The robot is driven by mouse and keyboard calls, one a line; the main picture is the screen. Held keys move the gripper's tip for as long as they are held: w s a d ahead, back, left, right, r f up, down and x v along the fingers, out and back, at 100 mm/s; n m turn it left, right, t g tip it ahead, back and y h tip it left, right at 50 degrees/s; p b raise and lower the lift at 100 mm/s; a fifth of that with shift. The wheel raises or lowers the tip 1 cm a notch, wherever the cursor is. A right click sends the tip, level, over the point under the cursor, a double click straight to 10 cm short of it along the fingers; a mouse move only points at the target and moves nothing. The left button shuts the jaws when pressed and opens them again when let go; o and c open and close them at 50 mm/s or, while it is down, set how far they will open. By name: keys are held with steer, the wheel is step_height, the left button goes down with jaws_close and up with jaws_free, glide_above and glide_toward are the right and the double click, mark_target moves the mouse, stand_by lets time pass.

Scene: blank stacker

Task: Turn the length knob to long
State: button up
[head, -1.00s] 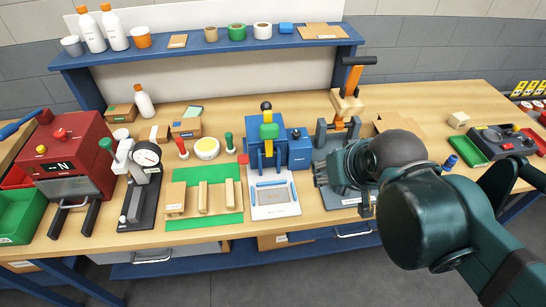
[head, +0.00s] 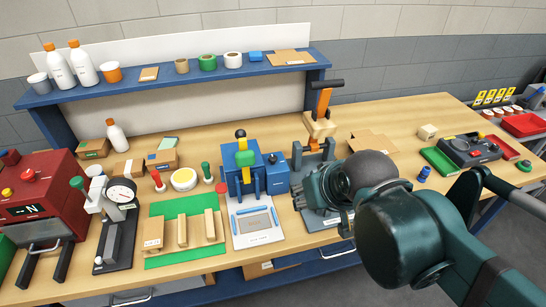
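I cannot single out the length knob with certainty. A blue press (head: 244,178) with a black-topped lever stands at mid-bench. A small blue box (head: 275,168) with a dark knob-like bump on top is attached to its right side. My gripper (head: 306,197) is to the right of this box, low in front of the grey stand with the orange lever (head: 322,103). Its fingers point left and look apart from the blue box. The dark wrist and arm cover part of the stand, and I cannot see whether the fingers are open.
A green mat (head: 158,208) with wooden blocks lies left of the press. A black gauge stand (head: 118,240) and red machine (head: 45,196) are further left. A small blue cylinder (head: 425,173) and control box (head: 471,149) are at right. A blue shelf (head: 180,84) runs behind.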

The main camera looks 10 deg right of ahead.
steer(key=c, duration=0.4)
steer(key=shift+o, duration=0.2)
steer(key=n+g+y+p, duration=0.35)
steer(key=n+p, duration=0.55)
steer(key=p, duration=1.2)
glide_toward(273, 157)
steer(key=shift+w+a+r+g, duration=0.1)
steer(key=shift+a+g, duration=0.05)
steer(key=shift+g, duration=0.1)
steer(key=shift+f, duration=0.2)
steer(key=shift+x, duration=3.75)
steer(key=shift+c, duration=0.5)
